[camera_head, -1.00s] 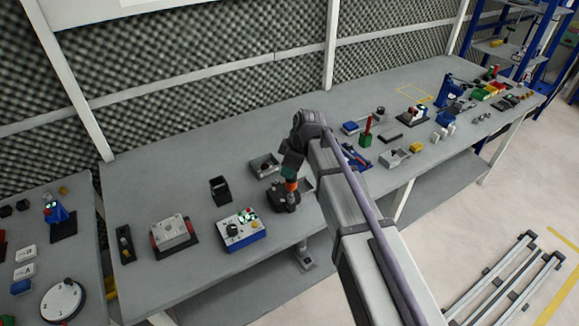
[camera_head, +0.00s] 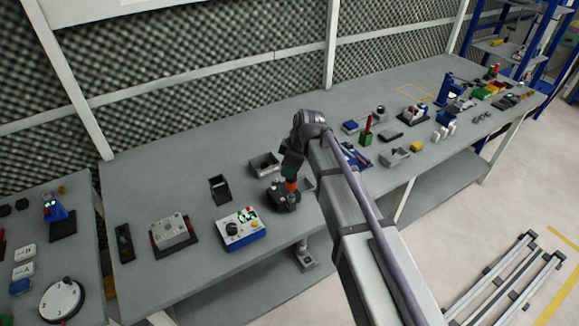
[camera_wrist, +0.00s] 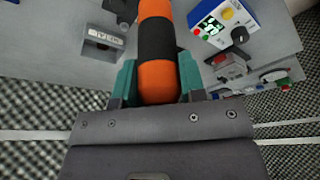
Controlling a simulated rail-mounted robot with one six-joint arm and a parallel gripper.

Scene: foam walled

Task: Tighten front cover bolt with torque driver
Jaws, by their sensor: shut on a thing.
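The torque driver (camera_wrist: 157,42), with orange and black bands, is between the teal fingers of my gripper (camera_wrist: 157,82) in the wrist view. The fingers are shut on its handle. In the head view, the driver (camera_head: 291,186) stands roughly upright under my gripper (camera_head: 289,172), over a dark round stand (camera_head: 284,199). Its lower tip is hidden, so I cannot tell whether it sits in the stand. A grey block with bolt-like spots on top (camera_head: 172,231) lies on a dark base further left and may carry the front cover. It also shows in the wrist view (camera_wrist: 232,66).
A blue control box with a lit display (camera_head: 241,229) stands just left of the stand. A dark narrow holder (camera_head: 124,243) lies far left. The bench's back left is clear.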

